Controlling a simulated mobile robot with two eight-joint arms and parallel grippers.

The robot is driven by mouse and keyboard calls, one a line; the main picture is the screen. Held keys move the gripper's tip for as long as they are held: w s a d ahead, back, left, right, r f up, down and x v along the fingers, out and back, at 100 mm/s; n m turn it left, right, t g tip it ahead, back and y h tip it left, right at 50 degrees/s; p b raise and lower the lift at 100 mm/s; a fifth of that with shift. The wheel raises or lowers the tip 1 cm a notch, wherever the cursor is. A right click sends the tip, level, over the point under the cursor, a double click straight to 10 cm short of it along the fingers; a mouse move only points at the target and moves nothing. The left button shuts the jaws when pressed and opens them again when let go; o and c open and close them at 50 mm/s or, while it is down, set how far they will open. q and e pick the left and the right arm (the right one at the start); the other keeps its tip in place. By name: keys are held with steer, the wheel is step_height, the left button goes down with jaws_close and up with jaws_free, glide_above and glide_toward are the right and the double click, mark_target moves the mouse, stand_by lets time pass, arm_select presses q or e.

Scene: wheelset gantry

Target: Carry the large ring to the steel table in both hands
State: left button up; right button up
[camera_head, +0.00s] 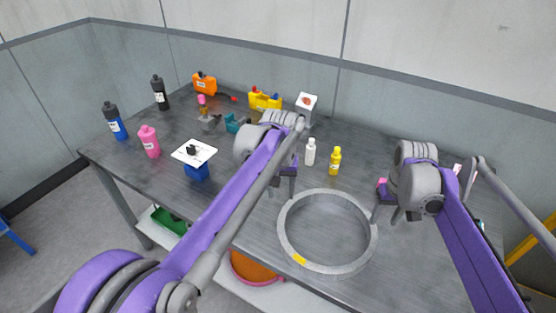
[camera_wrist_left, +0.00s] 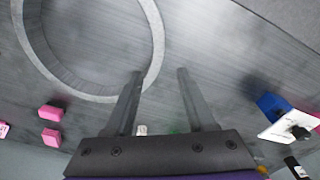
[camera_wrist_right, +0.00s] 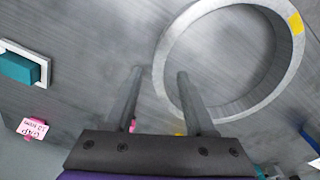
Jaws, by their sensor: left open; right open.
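The large grey ring (camera_head: 328,264) lies flat on the steel table (camera_head: 240,213), with a yellow mark on its near left rim. My left gripper (camera_head: 284,192) is open beside the ring's far left side. In the left wrist view the ring (camera_wrist_left: 153,50) is left of the fingers (camera_wrist_left: 160,75), the left fingertip close to its rim. My right gripper (camera_head: 385,212) is open at the ring's right side. In the right wrist view the ring (camera_wrist_right: 290,75) shows on the right, with the right fingertip (camera_wrist_right: 160,72) overlapping its wall. I cannot tell whether either gripper touches it.
A white bottle (camera_head: 310,151) and a yellow bottle (camera_head: 335,160) stand behind the ring. A teal block (camera_wrist_right: 20,68) lies in the right wrist view. The wall bounds the back.

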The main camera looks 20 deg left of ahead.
steer(key=shift+s+r, duration=0.1)
steer(key=shift+r, duration=1.25)
arm_select(q)
steer(key=s+a+f+t, duration=0.1)
steer(key=s+f, duration=0.1)
steer(key=s, duration=0.6)
steer(key=s+a+f+m+t, duration=0.1)
steer(key=s+f+t, duration=0.1)
steer(key=s, duration=0.7)
steer(key=s+a+f+m+t, duration=0.1)
steer(key=s+f, duration=0.3)
steer(key=s, duration=0.4)
steer(key=shift+s+a+f+t, duration=0.15)
steer(key=shift+a+f+t, duration=0.05)
steer(key=shift+a+t, duration=0.1)
arm_select(e)
steer(key=s+d+f+t, duration=0.1)
steer(key=s+f, duration=0.2)
steer(key=s, duration=0.5)
steer(key=s+d+f+m+t, duration=0.1)
steer(key=s+f+t, duration=0.1)
steer(key=s, duration=0.6)
steer(key=s+d+f+m+t, duration=0.1)
steer(key=s+f, duration=0.2)
steer(key=s, duration=0.6)
steer(key=shift+d+f+t, duration=0.3)
steer(key=shift+f, duration=0.05)
steer(key=shift+s, duration=0.1)
